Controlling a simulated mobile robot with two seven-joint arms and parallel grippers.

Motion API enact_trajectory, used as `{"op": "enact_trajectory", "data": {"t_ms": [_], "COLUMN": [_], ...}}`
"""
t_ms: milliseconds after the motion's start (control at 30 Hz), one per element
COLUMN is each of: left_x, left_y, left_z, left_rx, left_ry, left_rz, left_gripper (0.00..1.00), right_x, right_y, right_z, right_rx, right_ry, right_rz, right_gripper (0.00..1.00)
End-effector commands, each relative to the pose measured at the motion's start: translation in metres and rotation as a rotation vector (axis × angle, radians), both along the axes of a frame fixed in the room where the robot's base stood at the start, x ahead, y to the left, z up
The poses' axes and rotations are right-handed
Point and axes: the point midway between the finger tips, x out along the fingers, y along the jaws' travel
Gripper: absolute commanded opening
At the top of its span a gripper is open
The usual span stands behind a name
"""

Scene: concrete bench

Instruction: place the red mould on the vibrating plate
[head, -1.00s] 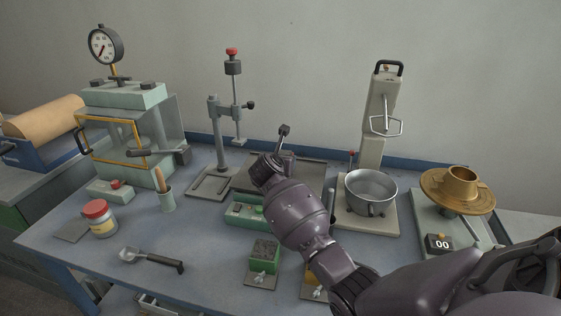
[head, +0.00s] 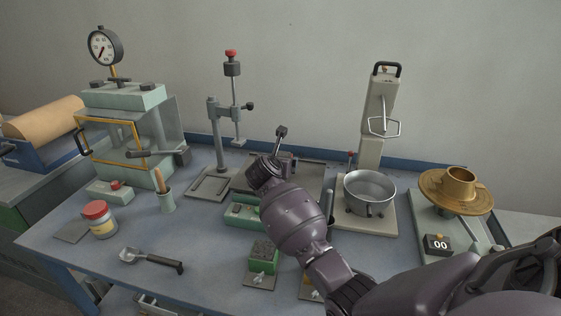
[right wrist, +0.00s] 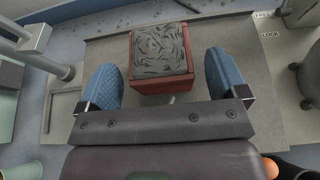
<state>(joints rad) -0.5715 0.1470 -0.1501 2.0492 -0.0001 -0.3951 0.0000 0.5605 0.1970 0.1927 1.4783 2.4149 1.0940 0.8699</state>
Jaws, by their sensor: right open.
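The red mould (right wrist: 160,62), filled with grey swirled material, sits upright on the flat grey vibrating plate (right wrist: 105,62) in the right wrist view. My right gripper (right wrist: 163,75) is open, with one blue finger on each side of the mould and a gap showing at both sides. In the head view the right wrist hangs over the plate (head: 312,175), and it hides the mould and the fingers. My left gripper is in neither view.
A green control box (head: 238,214) stands in front of the plate. A mixer with a steel bowl (head: 371,190) is close on the right, and a stand with a rod (head: 217,135) on the left. A green mould (head: 263,256) stands at the front. The front left holds a scoop (head: 150,260) and a jar (head: 100,219).

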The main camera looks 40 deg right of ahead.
Motion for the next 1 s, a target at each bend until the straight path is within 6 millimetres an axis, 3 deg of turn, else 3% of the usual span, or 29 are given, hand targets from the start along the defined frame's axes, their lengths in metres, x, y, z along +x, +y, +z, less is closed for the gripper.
{"op": "enact_trajectory", "data": {"t_ms": [167, 500, 1000], "left_x": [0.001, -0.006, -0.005], "left_y": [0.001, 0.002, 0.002], "left_z": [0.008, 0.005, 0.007], "left_rx": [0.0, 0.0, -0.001], "left_ry": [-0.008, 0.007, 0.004], "left_rz": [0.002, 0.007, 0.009], "left_gripper": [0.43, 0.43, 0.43], "right_x": [-0.022, -0.054, -0.062], "right_y": [0.025, 0.064, 0.072], "right_z": [0.017, 0.035, 0.04], "right_rx": [0.006, 0.003, 0.001], "right_ry": [-0.006, -0.002, 0.0], "right_rz": [0.0, 0.0, -0.001], "right_gripper": [0.91, 0.91, 0.91]}}
